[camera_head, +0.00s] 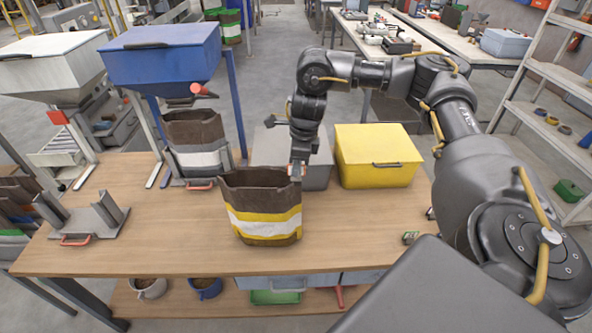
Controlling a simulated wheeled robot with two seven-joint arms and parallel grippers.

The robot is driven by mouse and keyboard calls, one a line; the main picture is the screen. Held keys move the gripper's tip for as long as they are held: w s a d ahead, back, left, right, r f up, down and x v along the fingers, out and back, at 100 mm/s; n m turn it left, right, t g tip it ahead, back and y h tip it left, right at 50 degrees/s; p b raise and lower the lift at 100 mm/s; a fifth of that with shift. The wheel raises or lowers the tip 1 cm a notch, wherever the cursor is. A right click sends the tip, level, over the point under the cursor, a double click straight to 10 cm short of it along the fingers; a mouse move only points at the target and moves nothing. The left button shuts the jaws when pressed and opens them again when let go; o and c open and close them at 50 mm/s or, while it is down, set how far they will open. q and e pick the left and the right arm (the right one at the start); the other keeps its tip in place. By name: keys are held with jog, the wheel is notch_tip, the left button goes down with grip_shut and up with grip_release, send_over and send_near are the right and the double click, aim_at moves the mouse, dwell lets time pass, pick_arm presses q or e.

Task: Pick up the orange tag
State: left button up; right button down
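No clearly orange tag stands out. A red-orange square (57,117) sits on the leg below the white hopper at left. My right gripper (297,173) points down at the right rim of an open brown bag (264,207) with yellow and white bands. A small pinkish-red patch shows at its fingertips; I cannot tell whether it is a held thing or part of the gripper. Its opening is too small to judge. A small dark piece with green and red (410,237) lies on the table's right front. My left gripper is not in view.
A yellow lidded box (377,155) and a grey box (318,178) stand behind the bag. A blue hopper (160,55) stands over a second bag (196,140). A grey bracket stand (90,222) is at left. The wooden table (165,240) is clear at front.

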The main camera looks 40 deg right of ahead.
jog(key=shift+w+r+b, duration=0.15)
jog(key=shift+r+b, duration=0.2)
jog(key=shift+b, duration=0.05)
notch_tip(320, 180, up, 2)
jog(key=shift+a+r, duration=0.15)
jog(key=shift+r, duration=0.1)
jog(key=s+a+r+p, duration=0.1)
jog(key=s+a+r, duration=0.8)
jog(key=r, duration=0.4)
jog(key=shift+s+r+p, duration=0.2)
jog(key=shift+s+p, duration=0.1)
jog(key=shift+s, duration=0.6)
